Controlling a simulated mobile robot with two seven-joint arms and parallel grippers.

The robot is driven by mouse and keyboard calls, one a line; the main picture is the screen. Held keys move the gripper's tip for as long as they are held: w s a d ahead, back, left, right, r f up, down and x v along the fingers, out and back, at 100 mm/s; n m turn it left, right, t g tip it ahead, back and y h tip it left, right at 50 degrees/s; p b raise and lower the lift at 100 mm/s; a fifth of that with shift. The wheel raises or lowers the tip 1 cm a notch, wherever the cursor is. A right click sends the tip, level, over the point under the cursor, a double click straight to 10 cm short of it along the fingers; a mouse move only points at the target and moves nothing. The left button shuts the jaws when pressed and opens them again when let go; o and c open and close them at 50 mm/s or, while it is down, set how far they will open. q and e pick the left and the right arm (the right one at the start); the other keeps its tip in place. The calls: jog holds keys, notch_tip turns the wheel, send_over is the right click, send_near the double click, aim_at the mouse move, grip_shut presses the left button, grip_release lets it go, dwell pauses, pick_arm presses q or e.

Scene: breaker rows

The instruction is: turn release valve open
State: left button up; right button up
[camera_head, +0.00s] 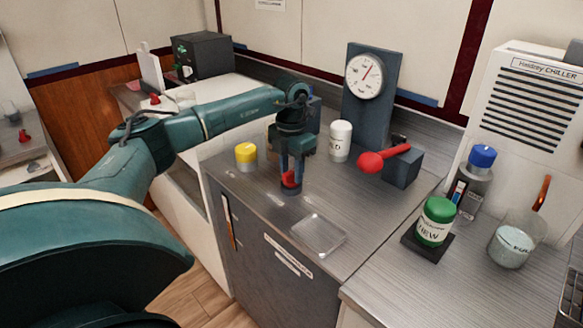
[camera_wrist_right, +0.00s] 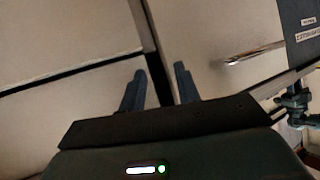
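A red-handled lever (camera_head: 384,158) sticks out to the left from a grey block (camera_head: 402,168) beside the gauge post; it looks like the release valve. My left gripper (camera_head: 291,174) points down over the steel counter, left of the lever and apart from it. Its fingers are at a small red-topped piece (camera_head: 290,180) with a dark base; I cannot tell whether they grip it. My right gripper (camera_wrist_right: 159,88) is open and empty in the right wrist view, in front of pale cabinet panels.
A round gauge (camera_head: 365,76) stands behind the lever. A white bottle (camera_head: 340,141), a yellow-capped jar (camera_head: 246,153) and a clear square dish (camera_head: 318,234) are on the counter. A green-capped jar (camera_head: 435,222), a blue-capped bottle (camera_head: 474,183) and a beaker (camera_head: 510,246) stand at right.

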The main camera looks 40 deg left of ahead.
pick_arm(q)
jog(key=shift+c, duration=0.4)
grip_shut()
